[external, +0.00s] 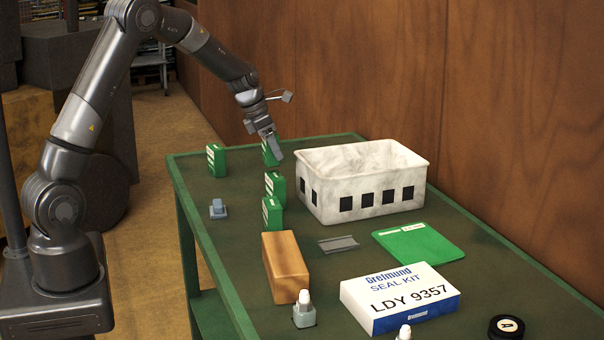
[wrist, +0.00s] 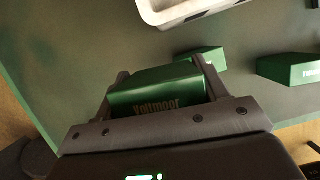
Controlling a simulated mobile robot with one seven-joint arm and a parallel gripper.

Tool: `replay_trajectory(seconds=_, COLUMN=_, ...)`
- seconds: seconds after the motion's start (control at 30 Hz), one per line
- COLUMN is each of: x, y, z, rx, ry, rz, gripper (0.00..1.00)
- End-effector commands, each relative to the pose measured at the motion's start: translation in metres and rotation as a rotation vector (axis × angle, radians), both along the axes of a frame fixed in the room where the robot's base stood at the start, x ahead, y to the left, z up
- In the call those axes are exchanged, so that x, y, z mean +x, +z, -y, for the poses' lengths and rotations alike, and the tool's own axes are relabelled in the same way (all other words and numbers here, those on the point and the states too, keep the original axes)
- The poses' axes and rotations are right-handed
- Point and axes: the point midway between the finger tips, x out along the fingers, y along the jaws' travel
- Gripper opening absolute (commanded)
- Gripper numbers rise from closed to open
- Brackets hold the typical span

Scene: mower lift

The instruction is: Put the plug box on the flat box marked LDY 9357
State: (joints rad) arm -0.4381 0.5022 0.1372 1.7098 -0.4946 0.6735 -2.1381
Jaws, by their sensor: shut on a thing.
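My gripper (external: 269,142) is at the far end of the green table, shut on a small green box (external: 270,156). In the wrist view the held green box (wrist: 155,92) sits between both fingers, with lettering like "Voltmoor" on it. I cannot tell from the lettering whether it is the plug box, nor whether it is clear of the table. The flat box marked LDY 9357 (external: 400,297) is white and blue, also reads "SEAL KIT", and lies at the near end of the table, far from my gripper. Its top is bare.
A white bin (external: 325,197) stands right of my gripper. More green boxes stand nearby (external: 216,160), (external: 275,187), (external: 271,213). A tan block (external: 285,267), a grey bracket (external: 338,243), a flat green box (external: 419,243) and a small bottle (external: 304,311) lie nearer the flat box.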

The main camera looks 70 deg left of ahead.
Motion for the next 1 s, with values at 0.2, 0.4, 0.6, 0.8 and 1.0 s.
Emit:
replay_trajectory(seconds=0.2, x=0.0, y=0.006, z=0.008, rx=0.001, ry=0.001, rz=0.0, gripper=0.39)
replay_trajectory(seconds=0.4, x=0.0, y=0.011, z=0.009, rx=0.002, ry=0.001, rz=0.002, gripper=0.39)
replay_trajectory(seconds=0.6, x=0.001, y=0.05, z=0.009, rx=0.003, ry=-0.001, rz=0.005, gripper=0.39)
replay_trajectory(seconds=0.8, x=0.001, y=0.095, z=0.009, rx=0.002, ry=-0.001, rz=0.004, gripper=0.39)
replay_trajectory(seconds=1.0, x=0.013, y=0.104, z=0.034, rx=-0.001, ry=-0.044, rz=0.0, gripper=0.39)
